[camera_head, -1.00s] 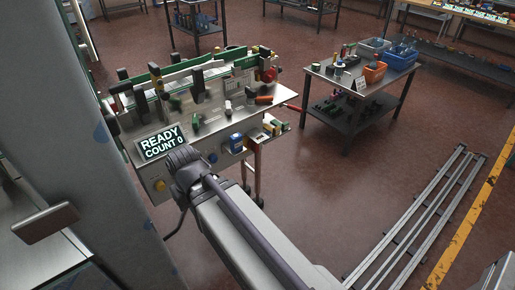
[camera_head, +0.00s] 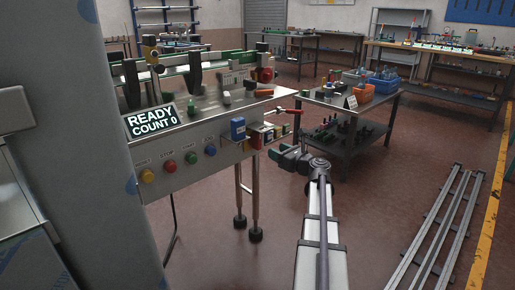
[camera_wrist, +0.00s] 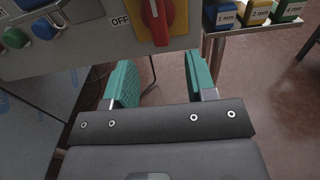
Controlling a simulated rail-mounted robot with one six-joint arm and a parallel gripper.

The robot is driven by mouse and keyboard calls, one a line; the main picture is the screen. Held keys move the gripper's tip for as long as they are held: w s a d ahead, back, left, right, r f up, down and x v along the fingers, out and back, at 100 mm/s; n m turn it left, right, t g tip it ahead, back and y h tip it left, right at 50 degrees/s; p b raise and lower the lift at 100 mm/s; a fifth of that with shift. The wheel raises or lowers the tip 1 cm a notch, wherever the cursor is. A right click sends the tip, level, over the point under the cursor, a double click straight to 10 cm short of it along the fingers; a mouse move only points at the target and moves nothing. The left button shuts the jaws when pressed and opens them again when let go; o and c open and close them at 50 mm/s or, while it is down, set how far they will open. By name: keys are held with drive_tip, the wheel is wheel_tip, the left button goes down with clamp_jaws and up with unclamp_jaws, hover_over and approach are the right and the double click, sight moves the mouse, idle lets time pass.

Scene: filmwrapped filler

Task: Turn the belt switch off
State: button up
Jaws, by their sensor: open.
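The belt switch (camera_wrist: 155,20) is a red rotary knob on a yellow plate, at the top of the wrist view. Its handle points roughly up and down in the picture, and the word OFF is printed left of it. In the head view my gripper (camera_head: 284,157) is in front of the machine's right end. The machine's display (camera_head: 153,120) reads READY COUNT 0.
Yellow (camera_head: 147,176), red (camera_head: 170,165), green (camera_head: 190,157) and blue (camera_head: 211,149) buttons line the front panel. Small boxes marked 1 mm (camera_wrist: 224,17), 2 mm (camera_wrist: 257,12) and 4 mm (camera_wrist: 288,10) sit right of the switch. A loaded table (camera_head: 345,105) stands behind the arm.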

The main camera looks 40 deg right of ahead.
sight(261, 142)
drive_tip(key=w, duration=0.7)
drive_tip(key=w+a, duration=0.1)
drive_tip(key=w, duration=0.3)
drive_tip(key=shift+s, duration=0.1)
drive_tip(key=c, duration=0.9)
drive_tip(key=shift+n, duration=0.4)
drive_tip(key=n, duration=0.3)
drive_tip(key=shift+n, duration=0.3)
drive_tip(key=n, duration=0.4)
drive_tip(key=shift+n, duration=0.3)
drive_tip(key=n, duration=0.4)
drive_tip(key=shift+d+r, duration=0.1)
drive_tip(key=n, duration=0.5)
